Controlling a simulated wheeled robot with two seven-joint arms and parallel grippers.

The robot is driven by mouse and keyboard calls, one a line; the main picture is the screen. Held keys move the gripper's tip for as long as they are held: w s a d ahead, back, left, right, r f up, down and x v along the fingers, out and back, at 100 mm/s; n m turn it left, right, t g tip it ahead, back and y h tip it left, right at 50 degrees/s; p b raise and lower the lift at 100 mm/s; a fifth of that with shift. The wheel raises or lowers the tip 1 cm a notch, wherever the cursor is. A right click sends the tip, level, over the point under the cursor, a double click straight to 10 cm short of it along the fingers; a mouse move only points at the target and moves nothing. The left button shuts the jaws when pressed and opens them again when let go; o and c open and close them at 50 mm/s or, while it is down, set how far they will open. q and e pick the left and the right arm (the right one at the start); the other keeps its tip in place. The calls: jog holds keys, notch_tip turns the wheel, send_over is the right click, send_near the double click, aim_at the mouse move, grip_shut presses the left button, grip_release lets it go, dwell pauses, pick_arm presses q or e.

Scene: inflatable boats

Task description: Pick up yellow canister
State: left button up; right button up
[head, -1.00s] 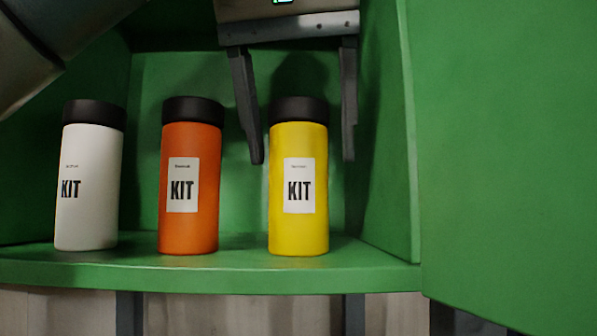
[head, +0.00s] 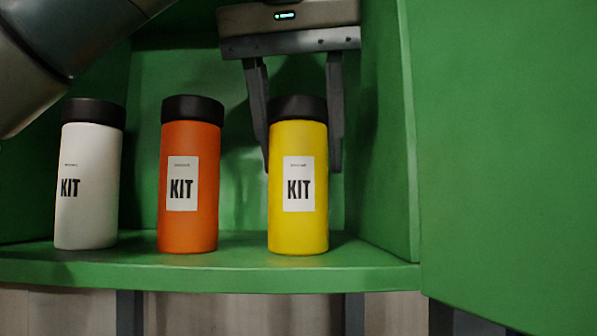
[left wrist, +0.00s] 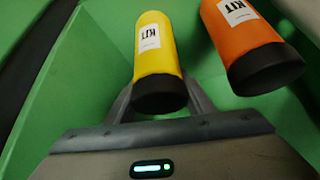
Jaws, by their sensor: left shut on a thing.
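The yellow canister (head: 299,228) with a black lid and a white KIT label stands upright on the green shelf (head: 200,276), at the right end of a row. My left gripper (head: 304,170) comes down from above, with one finger on each side of the canister's upper part, and is shut on it. In the left wrist view the yellow canister (left wrist: 157,50) sits between the fingers of the left gripper (left wrist: 160,92), its black lid toward the palm. The canister's base still rests on the shelf. My right gripper is not in view.
An orange canister (head: 188,228) stands just left of the yellow one, with a narrow gap; it also shows in the left wrist view (left wrist: 243,40). A white canister (head: 88,222) stands farther left. Green side panel (head: 385,150) is close on the right.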

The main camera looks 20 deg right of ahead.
aim_at(292, 145)
pick_arm(q)
jog(key=shift+r, duration=0.2)
jog(key=shift+r, duration=0.5)
jog(key=s+a+b, duration=0.1)
jog(key=s, duration=0.1)
jog(key=s+a+b, duration=0.1)
jog(key=s, duration=0.1)
jog(key=s+a+b, duration=0.1)
jog(key=shift+s+f, duration=0.1)
jog(key=shift+s, duration=0.3)
jog(key=s+a+b, duration=0.2)
jog(key=s+a, duration=0.3)
jog(key=s, duration=0.5)
jog(key=shift+a+r+b, duration=0.15)
jog(key=shift+r+b, duration=0.05)
jog(key=shift+b, duration=0.2)
